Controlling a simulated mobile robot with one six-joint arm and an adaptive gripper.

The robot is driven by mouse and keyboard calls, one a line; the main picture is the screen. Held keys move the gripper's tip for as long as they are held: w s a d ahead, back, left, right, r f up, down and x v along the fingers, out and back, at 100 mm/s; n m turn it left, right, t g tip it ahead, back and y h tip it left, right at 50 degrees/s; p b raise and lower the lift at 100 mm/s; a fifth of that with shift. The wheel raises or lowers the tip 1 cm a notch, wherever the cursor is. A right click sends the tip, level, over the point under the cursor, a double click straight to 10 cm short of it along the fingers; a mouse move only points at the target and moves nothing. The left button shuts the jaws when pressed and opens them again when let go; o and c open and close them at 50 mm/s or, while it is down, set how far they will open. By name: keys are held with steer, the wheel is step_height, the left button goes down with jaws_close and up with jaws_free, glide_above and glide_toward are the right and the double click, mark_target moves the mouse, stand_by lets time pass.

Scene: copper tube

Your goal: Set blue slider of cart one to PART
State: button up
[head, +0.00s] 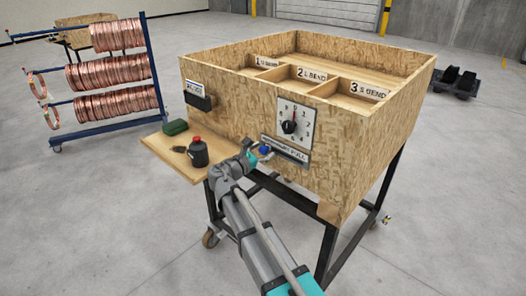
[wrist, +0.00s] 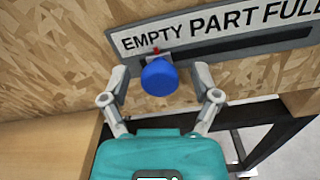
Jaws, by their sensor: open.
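The blue slider (wrist: 159,77) is a round blue knob with a small red pointer above it. It stands at the left end of a dark slot, under the word EMPTY on the label plate (wrist: 215,32) that reads EMPTY PART FULL. In the head view the slider (head: 265,150) shows on the front of the wooden cart (head: 228,120). My gripper (wrist: 162,80) is open, with one finger on each side of the knob. I cannot tell whether the fingers touch it. In the head view my gripper (head: 254,152) is at the plate's left end.
A dial (head: 294,122) sits above the plate. A blue rack (head: 155,75) with copper coils stands at the left.

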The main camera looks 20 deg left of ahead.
mark_target(284, 153)
jaws_close()
steer(key=shift+s+d, duration=0.4)
steer(key=shift+d, duration=0.55)
steer(key=shift+s+d, duration=0.4)
steer(key=shift+d, duration=0.55)
steer(key=shift+s+d, duration=0.4)
steer(key=shift+d, duration=0.55)
jaws_free()
steer(key=shift+a, duration=0.1)
steer(key=v, duration=1.2)
